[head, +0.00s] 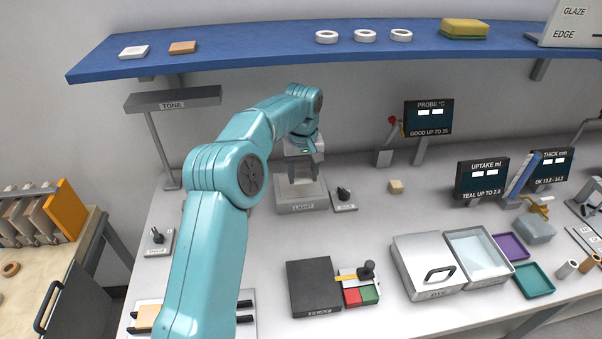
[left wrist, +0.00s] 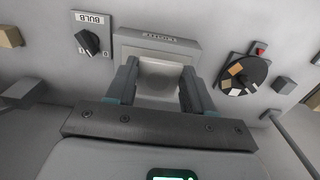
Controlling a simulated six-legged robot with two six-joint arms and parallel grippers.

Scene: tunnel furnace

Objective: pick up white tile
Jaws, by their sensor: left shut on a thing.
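My left gripper (head: 301,172) is above the box labelled LIGHT (head: 302,204) on the bench. In the left wrist view its two fingers (left wrist: 160,88) are set wide, shut on a pale, whitish tile (left wrist: 161,77) between them, over the LIGHT box (left wrist: 128,42). The tile's lower edge is partly hidden by the gripper's dark bar, and its contact with the fingers is hard to make out. In the head view the tile cannot be made out clearly. Another white tile (head: 133,52) lies on the blue shelf. My right gripper is not in view.
The blue shelf (head: 240,52) runs above the bench, with a tan tile (head: 182,47) and white rings. The TONE lamp (head: 172,98) stands left of my arm. The BULB knob (head: 343,195) is right beside the LIGHT box. A black box (head: 313,286) stands nearer the front.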

